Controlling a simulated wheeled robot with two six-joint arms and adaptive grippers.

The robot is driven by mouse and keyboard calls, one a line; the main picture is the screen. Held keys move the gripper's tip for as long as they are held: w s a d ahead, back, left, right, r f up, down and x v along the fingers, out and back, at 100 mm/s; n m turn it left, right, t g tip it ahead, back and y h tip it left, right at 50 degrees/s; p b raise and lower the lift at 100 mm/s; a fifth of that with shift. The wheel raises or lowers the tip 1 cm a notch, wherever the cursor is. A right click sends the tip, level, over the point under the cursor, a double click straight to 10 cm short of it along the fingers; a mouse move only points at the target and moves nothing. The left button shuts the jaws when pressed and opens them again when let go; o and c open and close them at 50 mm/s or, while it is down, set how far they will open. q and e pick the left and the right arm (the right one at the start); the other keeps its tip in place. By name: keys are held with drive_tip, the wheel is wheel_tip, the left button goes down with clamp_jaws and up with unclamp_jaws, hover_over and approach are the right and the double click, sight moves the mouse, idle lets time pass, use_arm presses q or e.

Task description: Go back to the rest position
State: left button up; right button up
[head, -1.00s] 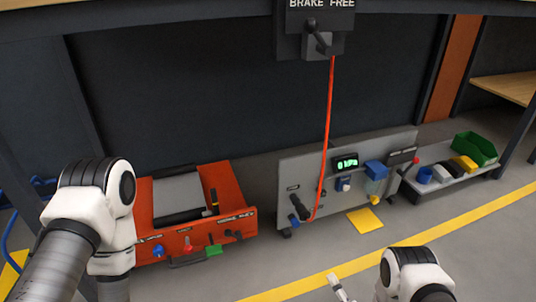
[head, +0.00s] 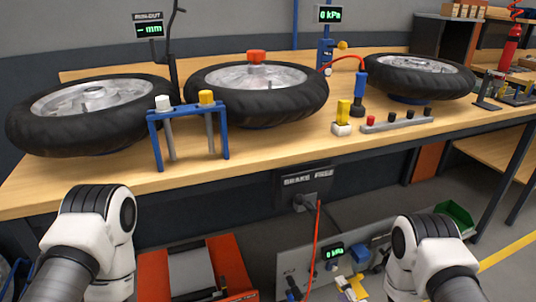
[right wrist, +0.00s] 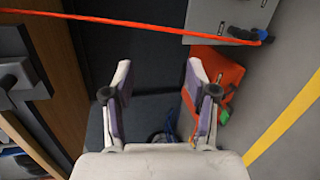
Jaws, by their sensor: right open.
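My right gripper (right wrist: 158,76) is open in the right wrist view, with nothing between its two fingers. Beyond its fingers are dark floor and an orange-red case (right wrist: 222,78). My left arm comes in at the lower left of the head view, in front of the bench. Its gripper is outside the picture.
A wooden bench (head: 270,160) carries wheels with tyres, a blue stand (head: 188,112) and a grey strip with knobs (head: 396,122). Below are the orange-red case (head: 190,268), a grey panel (head: 300,258) and a red cable (head: 317,235). The cable (right wrist: 130,22) also crosses the right wrist view.

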drive_tip(key=s+d+r+m+g+h+p, duration=0.2)
drive_tip(key=s+r+m+g+p, duration=0.5)
drive_tip(key=s+r+p, duration=0.45)
use_arm(q)
wheel_tip(320, 180, up, 17)
drive_tip(key=p, duration=0.1)
drive_tip(key=shift+s+f, duration=0.2)
drive_tip(key=shift+s, duration=0.15)
use_arm(e)
drive_tip(key=s+d+m+g+h, duration=0.2)
drive_tip(key=s+m+g, duration=0.5)
drive_tip(key=s+m, duration=0.9)
drive_tip(key=s, duration=0.4)
drive_tip(key=shift+r+g, duration=0.3)
